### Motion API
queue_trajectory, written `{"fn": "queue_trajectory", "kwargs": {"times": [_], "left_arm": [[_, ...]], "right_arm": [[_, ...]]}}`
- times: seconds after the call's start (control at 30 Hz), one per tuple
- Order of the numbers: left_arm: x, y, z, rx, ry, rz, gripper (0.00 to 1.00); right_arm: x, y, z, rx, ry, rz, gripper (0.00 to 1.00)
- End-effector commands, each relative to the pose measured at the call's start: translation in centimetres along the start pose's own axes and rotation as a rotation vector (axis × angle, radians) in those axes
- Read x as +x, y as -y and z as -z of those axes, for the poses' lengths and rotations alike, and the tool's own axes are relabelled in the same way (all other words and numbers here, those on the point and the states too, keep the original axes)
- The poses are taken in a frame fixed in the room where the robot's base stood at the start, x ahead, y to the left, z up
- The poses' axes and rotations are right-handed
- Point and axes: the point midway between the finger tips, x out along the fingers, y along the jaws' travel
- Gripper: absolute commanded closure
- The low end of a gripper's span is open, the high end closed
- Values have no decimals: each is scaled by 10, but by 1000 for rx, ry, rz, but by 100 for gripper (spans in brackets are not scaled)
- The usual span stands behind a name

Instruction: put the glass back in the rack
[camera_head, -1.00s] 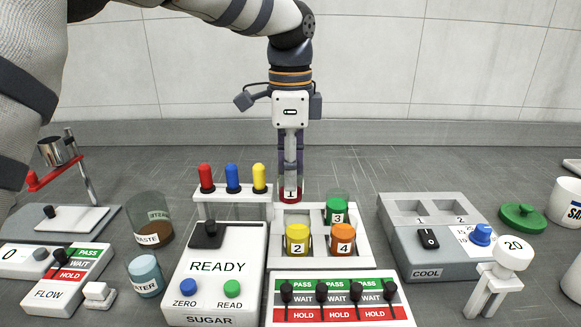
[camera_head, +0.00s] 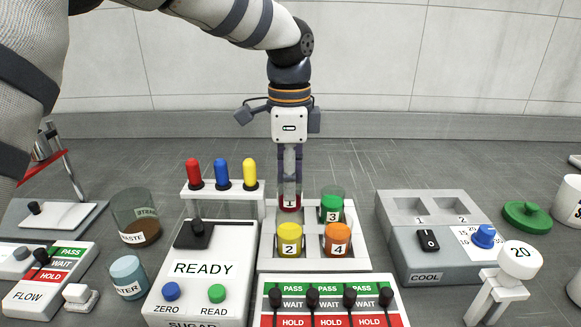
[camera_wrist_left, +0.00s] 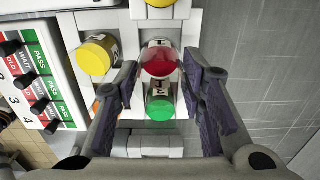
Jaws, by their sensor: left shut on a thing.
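My left gripper (camera_head: 290,188) points straight down and is shut on the glass labelled 1 (camera_head: 290,204), a clear glass with red contents. The glass is upright at the back left compartment of the white rack (camera_head: 361,246). I cannot tell whether its base touches the compartment floor. In the left wrist view the red of the glass (camera_wrist_left: 160,60) shows between the two fingers. The rack also holds a green glass 3 (camera_head: 332,207) at back right, a yellow glass 2 (camera_head: 290,240) at front left and an orange glass 4 (camera_head: 338,241) at front right.
A stand with red, blue and yellow plugs (camera_head: 222,187) is close left of the rack, behind the READY box (camera_head: 205,268). A switch panel (camera_head: 328,303) is in front. The grey COOL block (camera_head: 428,262) is at right, with two empty wells.

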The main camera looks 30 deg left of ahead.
Motion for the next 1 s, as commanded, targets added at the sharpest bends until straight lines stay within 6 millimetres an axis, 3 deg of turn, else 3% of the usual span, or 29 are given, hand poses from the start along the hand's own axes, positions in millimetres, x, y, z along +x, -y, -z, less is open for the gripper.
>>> {"fn": "queue_trajectory", "kwargs": {"times": [0.43, 0.87, 0.9, 1.0], "left_arm": [[25, 0, 0, 1, 0, 2, 95], [29, 0, 0, 1, -1, 2, 95], [29, 0, 0, 1, -1, 2, 59], [29, 0, 0, 1, -1, 2, 40]], "right_arm": [[-2, 0, 2, 0, -8, 0, 60], [-2, 0, 2, 0, -8, 0, 60], [-2, 0, 2, 0, -8, 0, 60], [-2, 0, 2, 0, -8, 0, 60]]}}
